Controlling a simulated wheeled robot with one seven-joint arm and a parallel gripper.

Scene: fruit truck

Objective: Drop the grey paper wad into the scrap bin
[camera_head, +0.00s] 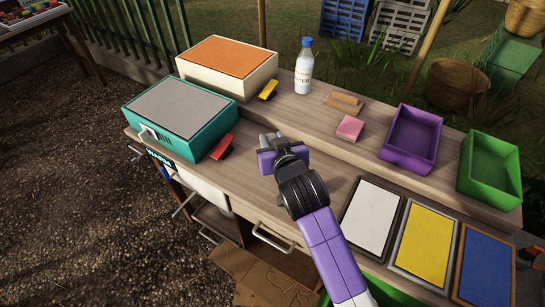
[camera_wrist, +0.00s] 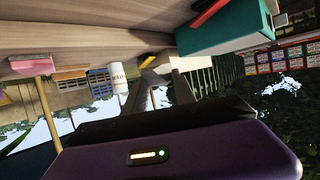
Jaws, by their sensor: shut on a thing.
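My gripper (camera_head: 270,139) is above the wooden counter, near its middle, with its grey fingers pointing away from the head camera. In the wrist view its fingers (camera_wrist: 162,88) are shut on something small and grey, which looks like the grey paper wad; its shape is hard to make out. No other paper wad shows on the counter. No container is clearly marked as the scrap bin. Part of a green container (camera_head: 376,292) shows at the bottom edge, below the counter's front, partly hidden by my arm.
A purple tray (camera_head: 390,145) and a green tray (camera_head: 497,190) stand at the right. White, yellow and blue panels lie before them. A water bottle (camera_head: 304,72), pink block (camera_head: 350,128) and red clip (camera_head: 222,147) are around my gripper. Two large boxes stand left.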

